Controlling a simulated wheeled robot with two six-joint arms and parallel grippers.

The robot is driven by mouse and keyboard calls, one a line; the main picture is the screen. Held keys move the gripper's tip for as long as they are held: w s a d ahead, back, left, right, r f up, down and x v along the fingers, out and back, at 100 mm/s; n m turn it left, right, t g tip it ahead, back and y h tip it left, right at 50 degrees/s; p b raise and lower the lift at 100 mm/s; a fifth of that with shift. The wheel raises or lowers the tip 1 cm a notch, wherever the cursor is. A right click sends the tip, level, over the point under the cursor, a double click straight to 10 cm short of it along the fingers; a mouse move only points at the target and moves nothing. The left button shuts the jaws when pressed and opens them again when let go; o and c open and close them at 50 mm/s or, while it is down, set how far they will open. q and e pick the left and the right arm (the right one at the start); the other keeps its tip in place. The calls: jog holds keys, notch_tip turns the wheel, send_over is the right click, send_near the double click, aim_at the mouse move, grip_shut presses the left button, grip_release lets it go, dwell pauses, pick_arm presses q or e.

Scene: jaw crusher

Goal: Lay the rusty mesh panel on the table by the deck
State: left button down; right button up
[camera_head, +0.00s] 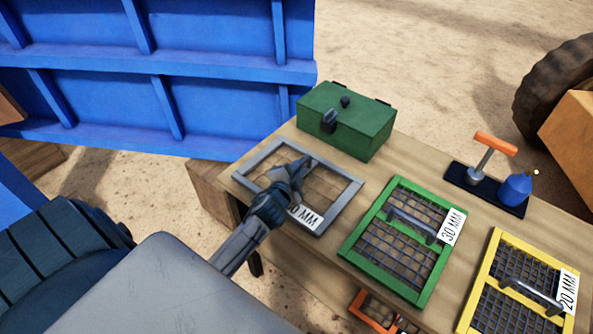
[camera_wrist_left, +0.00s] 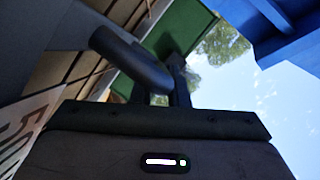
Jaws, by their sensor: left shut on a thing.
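The rusty mesh panel (camera_head: 342,207) has a grey frame, thin brownish wires and a white MM label whose number is partly hidden. It is at the left end of the wooden table (camera_head: 334,254), flat on the top or just above it; I cannot tell which. My left gripper (camera_head: 292,178) is shut on its handle, over the middle of the panel, and hides part of the mesh. In the left wrist view a dark handle (camera_wrist_left: 132,58) lies by the fingers, with the label (camera_wrist_left: 30,125) at the left. My right gripper is not in view.
A green box (camera_head: 350,122) stands behind the panel. Green (camera_head: 395,240) and yellow (camera_head: 520,285) mesh panels lie to its right. A dark tray (camera_head: 487,190) holds an orange-handled tool and a blue bottle. An orange frame (camera_head: 372,312) is below the table's front edge. A blue wall (camera_head: 160,80) rises behind.

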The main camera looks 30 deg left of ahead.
pick_arm(q)
jog(key=shift+f, duration=0.2)
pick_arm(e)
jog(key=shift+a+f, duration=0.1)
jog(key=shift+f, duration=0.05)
pick_arm(q)
jog(key=c, duration=1.5)
grip_release()
jog(key=shift+o, duration=0.5)
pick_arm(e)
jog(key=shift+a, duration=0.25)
